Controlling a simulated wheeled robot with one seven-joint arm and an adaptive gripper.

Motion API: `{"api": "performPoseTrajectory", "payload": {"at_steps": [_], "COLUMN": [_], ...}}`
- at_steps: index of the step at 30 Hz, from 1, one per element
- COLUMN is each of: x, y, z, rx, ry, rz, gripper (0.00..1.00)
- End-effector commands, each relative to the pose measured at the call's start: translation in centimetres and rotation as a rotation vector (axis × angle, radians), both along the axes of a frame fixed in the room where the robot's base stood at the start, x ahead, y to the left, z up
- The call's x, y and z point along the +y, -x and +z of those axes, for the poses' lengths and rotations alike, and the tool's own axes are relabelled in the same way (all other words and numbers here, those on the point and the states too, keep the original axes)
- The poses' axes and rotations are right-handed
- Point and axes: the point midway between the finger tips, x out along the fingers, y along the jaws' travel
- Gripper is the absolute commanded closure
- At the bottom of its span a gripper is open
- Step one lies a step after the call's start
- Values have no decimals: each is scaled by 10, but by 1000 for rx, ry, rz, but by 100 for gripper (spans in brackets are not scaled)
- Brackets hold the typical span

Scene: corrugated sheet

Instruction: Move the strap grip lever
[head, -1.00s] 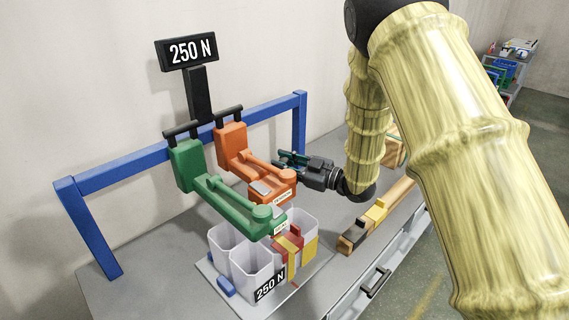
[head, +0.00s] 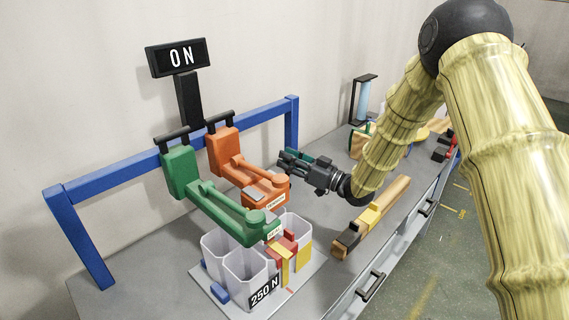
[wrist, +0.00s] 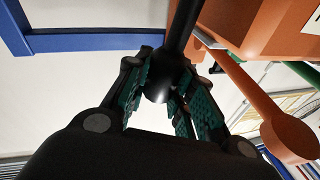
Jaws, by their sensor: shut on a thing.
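A green strap tool (head: 181,168) and an orange strap tool (head: 224,151) hang side by side on a blue rail. Each has a lever-like arm reaching forward; the small labels on them are hard to read. My gripper (head: 287,160) is at the right of the orange tool's front end. In the wrist view, a black round-ended handle (wrist: 185,40) lies between the teal finger pads, and my gripper (wrist: 160,95) is shut on it. Its far end leaves the frame, so I cannot tell which tool it joins. The orange tool (wrist: 265,30) is beside it.
A wooden bar with a yellow block (head: 370,217) lies right on the grey bench.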

Motion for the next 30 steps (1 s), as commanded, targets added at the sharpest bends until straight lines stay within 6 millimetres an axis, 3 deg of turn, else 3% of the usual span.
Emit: {"api": "performPoseTrajectory", "payload": {"at_steps": [12,28,29,30], "x": [-12,-13,-13,-13], "y": [-12,-13,-13,-13], "z": [-5,-5,-5,-5], "rx": [129,145,145,145], "ry": [-130,-145,-145,-145], "rz": [-1,0,0,0], "gripper": [100,100,70,65]}}
